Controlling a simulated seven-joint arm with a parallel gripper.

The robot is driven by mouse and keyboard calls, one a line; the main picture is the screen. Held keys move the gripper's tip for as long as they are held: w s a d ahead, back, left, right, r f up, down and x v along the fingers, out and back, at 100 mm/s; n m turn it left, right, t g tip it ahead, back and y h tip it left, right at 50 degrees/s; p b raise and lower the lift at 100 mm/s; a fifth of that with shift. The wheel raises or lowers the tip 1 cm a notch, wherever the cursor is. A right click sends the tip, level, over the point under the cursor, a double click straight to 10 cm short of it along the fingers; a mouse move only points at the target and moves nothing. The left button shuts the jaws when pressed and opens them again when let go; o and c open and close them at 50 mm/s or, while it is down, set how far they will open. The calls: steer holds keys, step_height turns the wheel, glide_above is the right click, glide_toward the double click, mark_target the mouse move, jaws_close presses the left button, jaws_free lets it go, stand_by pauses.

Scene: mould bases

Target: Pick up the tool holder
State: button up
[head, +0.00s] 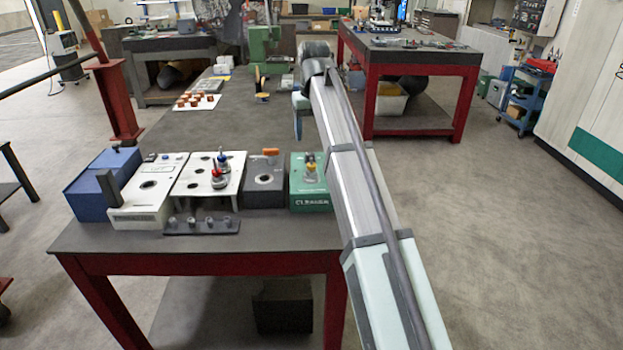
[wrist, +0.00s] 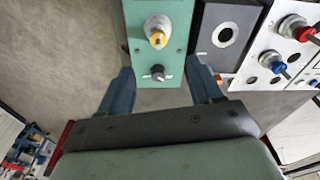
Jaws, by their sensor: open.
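A tool holder with a yellow collar (head: 311,167) stands in the top of the green box marked CLEANER (head: 310,203). A red-collared holder (head: 217,180) and a blue-collared holder (head: 222,160) stand in the white plate (head: 190,185). My gripper (wrist: 160,78) is open and empty, its two blue fingers on either side of the green panel. In the head view my gripper (head: 297,118) is over the bench, beyond the boxes.
A white box (head: 142,205), a blue box (head: 85,190) and a dark rack (head: 201,225) are at left.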

mark_target(311, 164)
steer(key=f, duration=0.4)
steer(key=w+f, duration=0.1)
steer(key=f, duration=0.7)
steer(key=shift+w, duration=0.2)
jaws_close()
stand_by(0.4)
